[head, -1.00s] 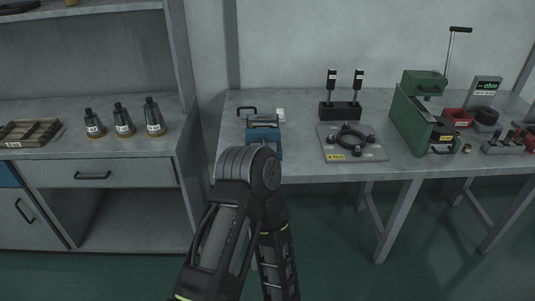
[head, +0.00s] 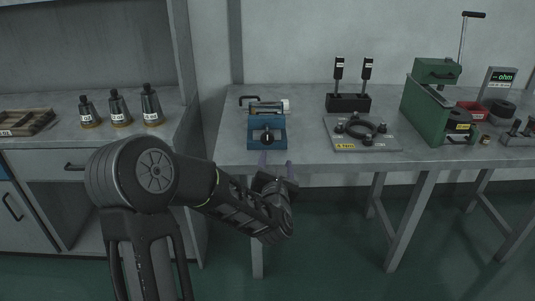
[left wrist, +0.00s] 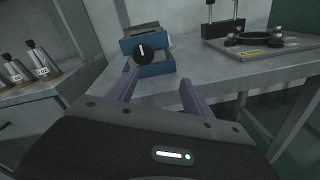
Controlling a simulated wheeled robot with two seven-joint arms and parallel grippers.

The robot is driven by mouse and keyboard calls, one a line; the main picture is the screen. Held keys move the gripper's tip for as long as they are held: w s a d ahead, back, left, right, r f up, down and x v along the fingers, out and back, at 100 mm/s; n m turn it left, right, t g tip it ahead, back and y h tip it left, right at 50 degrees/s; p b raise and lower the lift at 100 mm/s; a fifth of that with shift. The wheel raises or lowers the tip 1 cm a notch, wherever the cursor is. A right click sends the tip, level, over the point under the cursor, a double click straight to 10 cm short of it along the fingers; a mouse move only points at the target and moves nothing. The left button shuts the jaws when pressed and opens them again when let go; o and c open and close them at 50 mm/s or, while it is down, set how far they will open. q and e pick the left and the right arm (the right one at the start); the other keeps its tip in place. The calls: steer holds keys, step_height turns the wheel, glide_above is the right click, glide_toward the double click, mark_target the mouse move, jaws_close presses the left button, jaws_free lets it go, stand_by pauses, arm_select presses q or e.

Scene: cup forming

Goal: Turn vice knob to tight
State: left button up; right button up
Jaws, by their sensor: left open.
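The blue vice (head: 252,133) stands near the left front edge of the grey table, with a dark round knob (head: 267,136) on its front. The vice (left wrist: 154,66) also shows in the left wrist view, where its black knob (left wrist: 143,52) carries a white mark and faces me. A cylindrical part lies across the top of the vice in the head view. My left gripper (head: 276,164) is open and empty at the table's front edge, just in front of and below the knob. Its two purple fingers (left wrist: 158,92) are apart from the knob in the left wrist view. My right gripper is not in view.
A plate with a black ring (head: 362,146) and a black holder with two upright tools (head: 348,103) stand right of the vice. A green press (head: 425,112) is farther right. Several metal cones (head: 120,110) stand on the left cabinet. Floor before the table is clear.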

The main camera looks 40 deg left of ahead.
mark_target(268, 140)
arm_select(q)
steer(key=a+r+n, duration=0.1)
steer(key=a+r+n+y, duration=0.1)
steer(key=shift+s+r+n, duration=0.3)
steer(key=shift+s, duration=0.1)
steer(key=shift+p+x, duration=0.35)
steer(key=shift+x, duration=3.6)
steer(key=shift+c, duration=0.5)
jaws_close()
